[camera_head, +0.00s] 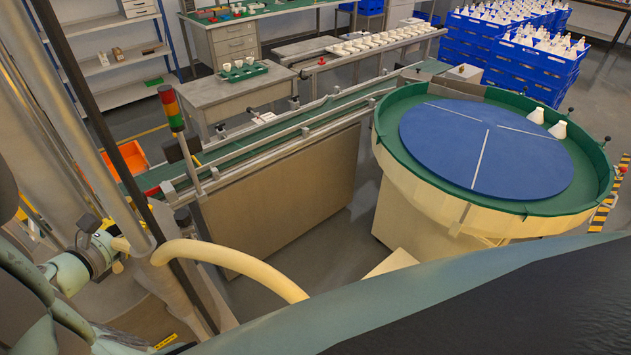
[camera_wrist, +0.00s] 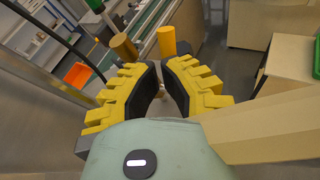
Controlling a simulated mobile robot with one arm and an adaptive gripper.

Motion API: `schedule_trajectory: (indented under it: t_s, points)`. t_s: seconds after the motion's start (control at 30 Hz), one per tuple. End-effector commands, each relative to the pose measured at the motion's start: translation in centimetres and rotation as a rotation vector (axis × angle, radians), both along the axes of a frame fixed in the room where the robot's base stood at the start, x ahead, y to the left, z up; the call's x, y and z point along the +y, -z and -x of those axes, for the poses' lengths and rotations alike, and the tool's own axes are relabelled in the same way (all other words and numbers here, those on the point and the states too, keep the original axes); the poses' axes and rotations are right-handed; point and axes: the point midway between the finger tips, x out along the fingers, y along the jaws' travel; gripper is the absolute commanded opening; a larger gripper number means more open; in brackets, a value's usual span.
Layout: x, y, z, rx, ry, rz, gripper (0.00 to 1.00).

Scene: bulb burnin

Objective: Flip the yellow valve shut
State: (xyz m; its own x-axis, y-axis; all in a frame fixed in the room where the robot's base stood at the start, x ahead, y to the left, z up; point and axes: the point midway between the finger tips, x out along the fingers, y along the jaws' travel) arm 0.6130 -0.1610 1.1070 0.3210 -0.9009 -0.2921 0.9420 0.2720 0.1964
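My gripper (camera_wrist: 161,68) shows in the wrist view, with two dark fingers backed by yellow stepped blocks. The fingers are apart with a narrow gap and nothing visibly held between them. Just beyond the fingertips stand two yellow cylindrical pieces, a left one (camera_wrist: 124,46) and a right one (camera_wrist: 166,41). They may belong to the yellow valve, but I cannot tell for sure, nor whether the fingers touch them. The valve's body and handle position are not clear. In the head view I cannot make out the gripper or the valve.
A green conveyor (camera_head: 250,139) runs diagonally past a signal light (camera_head: 171,107). A round blue-topped turntable (camera_head: 440,180) stands at right. An orange bin (camera_head: 130,157) lies at left and also shows in the wrist view (camera_wrist: 77,75). Blue crates (camera_head: 530,73) stand at the back.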

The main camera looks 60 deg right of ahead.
Motion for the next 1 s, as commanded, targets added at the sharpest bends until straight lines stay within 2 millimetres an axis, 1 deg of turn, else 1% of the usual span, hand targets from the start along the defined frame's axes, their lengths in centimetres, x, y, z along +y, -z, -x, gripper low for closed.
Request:
schedule_trajectory:
  t_s: [0.03,0.2,0.67,1.0]
  points:
    - [-0.53,-0.01,0.00,0.000,0.007,0.000,0.00]
    - [-1.02,0.27,-0.13,0.002,0.008,0.000,0.00]
    - [-1.10,0.21,-0.16,-0.001,0.006,-0.007,0.00]
    - [-1.42,0.12,-0.06,-0.018,0.005,-0.066,0.00]
